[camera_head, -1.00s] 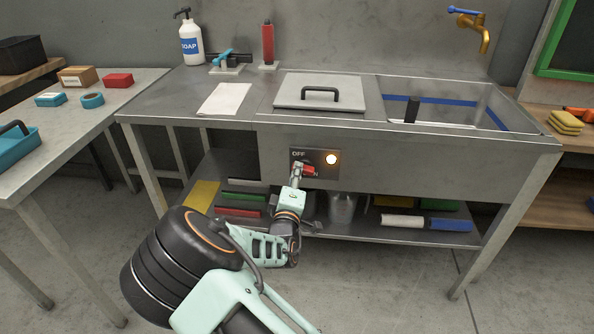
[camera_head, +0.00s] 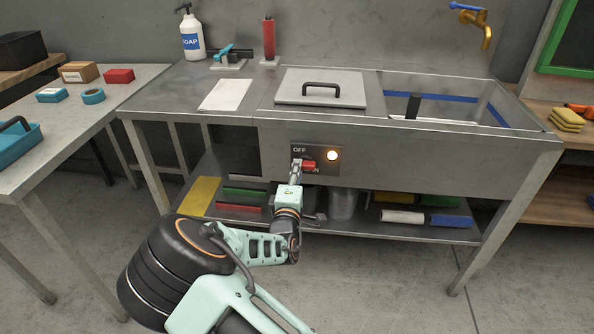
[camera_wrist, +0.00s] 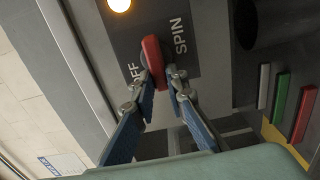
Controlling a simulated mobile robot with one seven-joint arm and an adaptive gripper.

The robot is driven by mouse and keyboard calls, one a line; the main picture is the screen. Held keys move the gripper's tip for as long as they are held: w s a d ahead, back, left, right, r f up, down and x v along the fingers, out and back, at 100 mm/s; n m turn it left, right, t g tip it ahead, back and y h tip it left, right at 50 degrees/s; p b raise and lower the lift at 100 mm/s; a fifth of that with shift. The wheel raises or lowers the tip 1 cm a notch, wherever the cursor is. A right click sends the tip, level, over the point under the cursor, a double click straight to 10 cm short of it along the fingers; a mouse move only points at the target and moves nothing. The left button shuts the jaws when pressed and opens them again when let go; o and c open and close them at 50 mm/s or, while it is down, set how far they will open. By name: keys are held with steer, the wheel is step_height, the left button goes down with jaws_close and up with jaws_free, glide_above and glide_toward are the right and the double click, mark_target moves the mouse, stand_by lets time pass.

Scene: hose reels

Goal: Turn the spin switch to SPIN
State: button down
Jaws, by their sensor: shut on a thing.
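The red spin switch (camera_head: 309,164) is on a dark panel (camera_head: 328,169) on the front of the steel sink bench. In the head view its bar lies nearly level, with OFF above it and SPIN, partly hidden, below. In the wrist view the red bar (camera_wrist: 152,54) stands between the OFF and SPIN labels. My gripper (camera_head: 297,166) is shut on the switch; the wrist view shows its two fingertips (camera_wrist: 164,82) on either side of the bar's near end. A round lamp (camera_head: 332,155) beside the switch glows; it also shows in the wrist view (camera_wrist: 120,5).
The bench's lower shelf holds a clear container (camera_head: 343,204), coloured blocks and rolls just behind and beside my wrist. A lid with a black handle (camera_head: 320,88) and a sink basin (camera_head: 455,105) are above. The floor in front is clear.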

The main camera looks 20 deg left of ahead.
steer(key=c, duration=1.9)
jaws_free()
steer(key=shift+c, duration=0.2)
steer(key=shift+s, duration=0.1)
steer(key=v, duration=1.2)
steer(key=shift+d, duration=0.15)
